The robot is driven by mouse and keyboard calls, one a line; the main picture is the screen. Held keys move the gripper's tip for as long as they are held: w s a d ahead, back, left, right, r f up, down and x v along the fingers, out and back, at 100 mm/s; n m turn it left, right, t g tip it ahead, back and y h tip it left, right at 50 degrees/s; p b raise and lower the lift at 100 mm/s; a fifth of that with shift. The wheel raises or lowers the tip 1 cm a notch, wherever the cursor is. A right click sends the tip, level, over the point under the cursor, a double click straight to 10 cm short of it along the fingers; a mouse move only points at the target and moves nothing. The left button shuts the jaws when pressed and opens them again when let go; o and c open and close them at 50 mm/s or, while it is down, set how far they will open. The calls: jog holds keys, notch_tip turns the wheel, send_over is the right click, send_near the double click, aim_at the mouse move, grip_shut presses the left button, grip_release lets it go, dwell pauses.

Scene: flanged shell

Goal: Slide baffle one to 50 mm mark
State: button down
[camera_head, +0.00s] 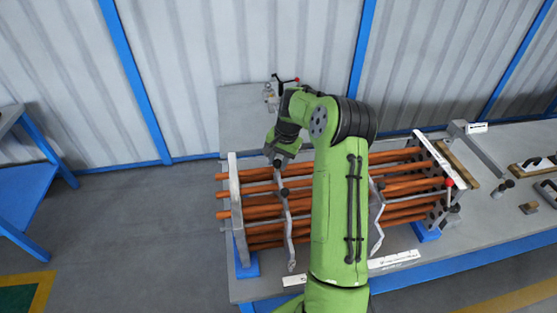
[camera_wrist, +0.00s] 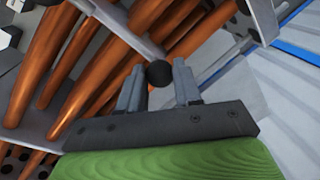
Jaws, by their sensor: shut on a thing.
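A bundle of copper rods (camera_head: 262,213) runs left to right between two upright end plates. A thin grey baffle (camera_head: 288,225) stands across the rods near the left end plate (camera_head: 236,205). A second baffle (camera_head: 376,225) stands right of my arm; no number is readable on either. My gripper (camera_head: 279,158) is at the far top edge of the left baffle. In the wrist view my gripper (camera_wrist: 158,82) is shut on a black round knob (camera_wrist: 159,73) at the end of the grey baffle strip (camera_wrist: 118,22). My arm hides the middle of the bundle.
A white marked strip (camera_head: 394,260) lies along the bench's front right, its marks too small to read. A white label (camera_head: 294,280) is at the front left. Brackets and small parts lie on the bench (camera_head: 505,200) to the right. A blue-framed table (camera_head: 25,185) stands far left.

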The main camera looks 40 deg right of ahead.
jog(key=d, duration=0.1)
jog(key=s+d, duration=0.1)
jog(key=d, duration=0.1)
jog(key=s+d, duration=0.1)
jog(key=shift+s+d, duration=0.1)
jog(key=shift+d, duration=0.2)
jog(key=c, duration=0.8)
grip_release()
jog(key=s+r, duration=0.1)
jog(key=r, duration=0.4)
jog(key=d+r, duration=0.1)
jog(key=r, duration=0.4)
jog(key=s+r, duration=0.1)
jog(key=r, duration=0.4)
jog(key=shift+s+d+r, duration=0.2)
jog(key=shift+s+r, duration=0.05)
jog(key=shift+s, duration=0.05)
